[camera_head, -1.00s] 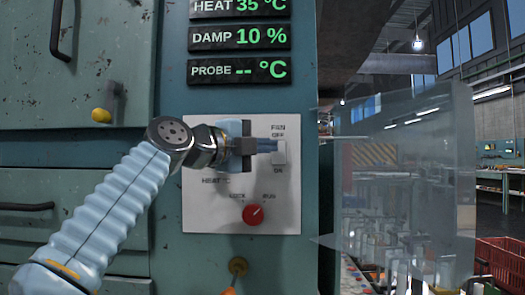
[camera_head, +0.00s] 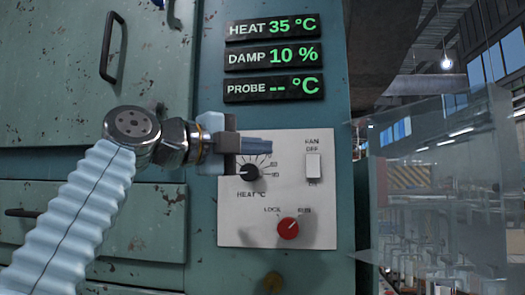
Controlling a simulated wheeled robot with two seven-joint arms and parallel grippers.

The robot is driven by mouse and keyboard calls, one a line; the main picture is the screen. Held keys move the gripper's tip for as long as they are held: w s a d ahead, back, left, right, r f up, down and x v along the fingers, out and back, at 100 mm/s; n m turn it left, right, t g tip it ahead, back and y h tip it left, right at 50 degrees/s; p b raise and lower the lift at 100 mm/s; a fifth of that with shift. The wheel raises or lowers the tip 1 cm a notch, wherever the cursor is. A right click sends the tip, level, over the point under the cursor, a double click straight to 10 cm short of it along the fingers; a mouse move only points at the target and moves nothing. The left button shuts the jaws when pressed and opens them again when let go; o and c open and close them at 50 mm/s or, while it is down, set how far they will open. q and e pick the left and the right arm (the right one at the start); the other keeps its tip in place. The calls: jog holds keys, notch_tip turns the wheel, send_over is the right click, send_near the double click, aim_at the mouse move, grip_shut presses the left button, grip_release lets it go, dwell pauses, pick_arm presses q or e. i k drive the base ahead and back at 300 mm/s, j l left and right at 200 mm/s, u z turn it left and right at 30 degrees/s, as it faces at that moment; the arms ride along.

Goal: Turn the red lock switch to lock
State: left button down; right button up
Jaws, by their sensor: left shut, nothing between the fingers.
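The red lock switch (camera_head: 288,228) is a round knob low on the white control panel (camera_head: 240,226). The labels LOCK at its upper left and RUN at its upper right are small; its pale mark seems to point up and right, towards RUN. My left gripper (camera_head: 270,147) is shut and empty, above and a little left of the red switch. Its fingers point right and cover the upper part of the heat dial (camera_head: 250,173). I cannot tell its gap to the panel. My right gripper is not in view.
The white fan switch (camera_head: 313,167) is right of my left fingertips. Dark displays (camera_head: 273,57) sit above the panel. A clear sheet (camera_head: 435,190) stands to the right, and a dark door handle (camera_head: 112,48) is at upper left.

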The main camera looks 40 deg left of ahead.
aim_at(288, 228)
jog(key=k+l, duration=0.35)
jog(key=l, duration=0.15)
jog(key=k+l, duration=0.4)
jog(key=l, duration=0.15)
